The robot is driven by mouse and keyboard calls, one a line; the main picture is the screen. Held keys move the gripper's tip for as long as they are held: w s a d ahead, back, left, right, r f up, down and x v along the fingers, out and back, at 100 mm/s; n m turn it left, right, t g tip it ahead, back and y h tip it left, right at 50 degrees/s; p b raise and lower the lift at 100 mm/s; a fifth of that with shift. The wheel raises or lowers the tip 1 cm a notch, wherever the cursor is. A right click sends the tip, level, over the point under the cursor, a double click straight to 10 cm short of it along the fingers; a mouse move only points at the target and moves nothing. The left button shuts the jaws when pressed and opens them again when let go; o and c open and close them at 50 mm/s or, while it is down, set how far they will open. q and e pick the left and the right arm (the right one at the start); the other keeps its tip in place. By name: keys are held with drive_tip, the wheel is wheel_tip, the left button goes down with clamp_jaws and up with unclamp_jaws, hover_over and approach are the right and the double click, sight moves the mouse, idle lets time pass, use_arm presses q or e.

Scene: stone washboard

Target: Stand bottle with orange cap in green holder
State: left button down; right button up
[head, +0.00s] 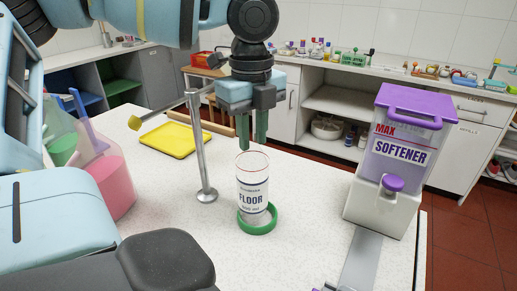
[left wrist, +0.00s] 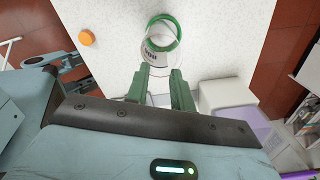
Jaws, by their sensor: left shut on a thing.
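A clear bottle with a white FLOOR label (head: 253,190) stands nearly upright in the middle of the counter in the head view. Its lower end is inside the outline of the green ring holder (head: 243,225); I cannot tell whether it rests on the bottom. My left gripper (head: 253,143) points down with its green fingers at the bottle's top and is shut on it. The left wrist view shows the gripper (left wrist: 161,90), the label (left wrist: 157,46) and the holder (left wrist: 177,24). I see no orange cap on this bottle. A round orange thing (left wrist: 87,38) shows on the counter in the left wrist view.
A metal post (head: 197,150) stands just left of the bottle. A yellow tray (head: 180,138) lies behind it, and a pink-filled container (head: 112,185) stands at left. A purple-lidded softener dispenser (head: 405,150) stands at right.

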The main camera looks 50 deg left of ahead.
sight(257, 148)
use_arm(q)
drive_tip(key=shift+w+d+f, duration=0.1)
drive_tip(key=shift+w+f, duration=0.15)
drive_tip(key=shift+f, duration=0.45)
drive_tip(key=shift+w+d+f, duration=0.1)
drive_tip(key=shift+w+f, duration=0.1)
drive_tip(key=shift+f, duration=1)
drive_tip(key=c, duration=1.2)
unclamp_jaws()
wheel_tip(257, 148, up, 12)
drive_tip(key=shift+r+p, duration=0.15)
drive_tip(key=shift+p, duration=0.3)
